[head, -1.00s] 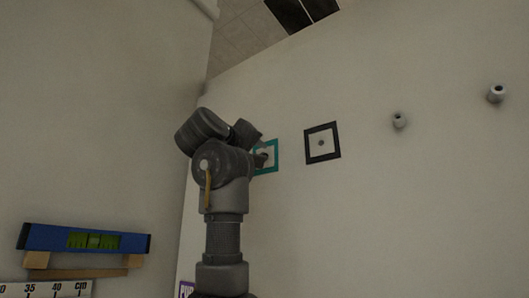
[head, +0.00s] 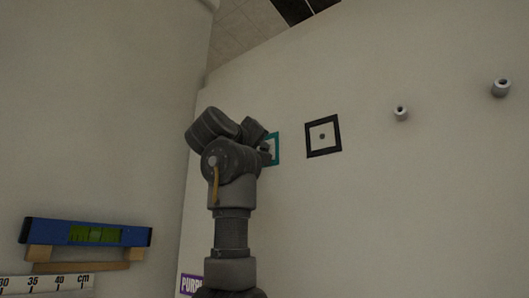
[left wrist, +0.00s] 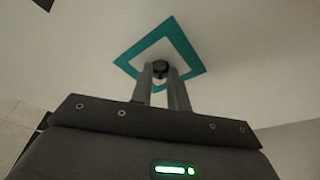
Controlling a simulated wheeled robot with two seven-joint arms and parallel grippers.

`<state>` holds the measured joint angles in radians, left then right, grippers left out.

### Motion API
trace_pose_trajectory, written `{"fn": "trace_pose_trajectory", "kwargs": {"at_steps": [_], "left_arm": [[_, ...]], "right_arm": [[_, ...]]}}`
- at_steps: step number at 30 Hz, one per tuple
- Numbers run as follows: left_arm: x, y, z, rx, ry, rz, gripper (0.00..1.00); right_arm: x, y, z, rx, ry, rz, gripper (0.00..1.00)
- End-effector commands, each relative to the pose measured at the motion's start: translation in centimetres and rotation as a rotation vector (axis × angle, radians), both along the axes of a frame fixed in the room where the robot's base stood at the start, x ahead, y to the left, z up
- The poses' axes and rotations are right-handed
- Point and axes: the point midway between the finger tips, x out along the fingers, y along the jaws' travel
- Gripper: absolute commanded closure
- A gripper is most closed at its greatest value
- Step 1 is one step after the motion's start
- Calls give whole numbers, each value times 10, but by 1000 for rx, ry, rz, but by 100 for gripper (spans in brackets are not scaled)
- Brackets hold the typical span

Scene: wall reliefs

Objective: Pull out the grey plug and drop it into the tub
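A teal square frame (head: 276,149) is on the wall, partly hidden by my left gripper in the head view. The left wrist view shows the teal frame (left wrist: 195,55) with a dark round plug (left wrist: 160,67) inside it. My left gripper (left wrist: 160,72) has one finger on each side of this plug at the fingertips; I cannot tell whether they press on it. In the head view the left gripper (head: 268,153) reaches the frame from the left. No tub shows. My right gripper is out of view.
A black square frame (head: 309,140) with a small grey disc (head: 322,137) is right of the teal one. Two pale round pegs (head: 401,114) (head: 501,88) stick out farther right.

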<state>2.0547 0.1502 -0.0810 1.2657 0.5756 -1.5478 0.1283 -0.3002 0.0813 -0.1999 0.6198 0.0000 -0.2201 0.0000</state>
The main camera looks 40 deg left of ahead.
Motion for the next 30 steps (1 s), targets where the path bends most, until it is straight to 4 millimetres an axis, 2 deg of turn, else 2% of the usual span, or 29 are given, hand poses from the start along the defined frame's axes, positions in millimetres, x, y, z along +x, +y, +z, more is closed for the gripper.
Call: {"fn": "trace_pose_trajectory", "kwargs": {"at_steps": [1, 3, 30], "left_arm": [[0, 0, 0, -1, 0, 0, 91], [0, 0, 0, -1, 0, 0, 100], [-13, 0, -1, -1, 2, -2, 100]], "right_arm": [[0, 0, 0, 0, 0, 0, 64], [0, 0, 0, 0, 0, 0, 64], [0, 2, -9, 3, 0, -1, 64]]}}
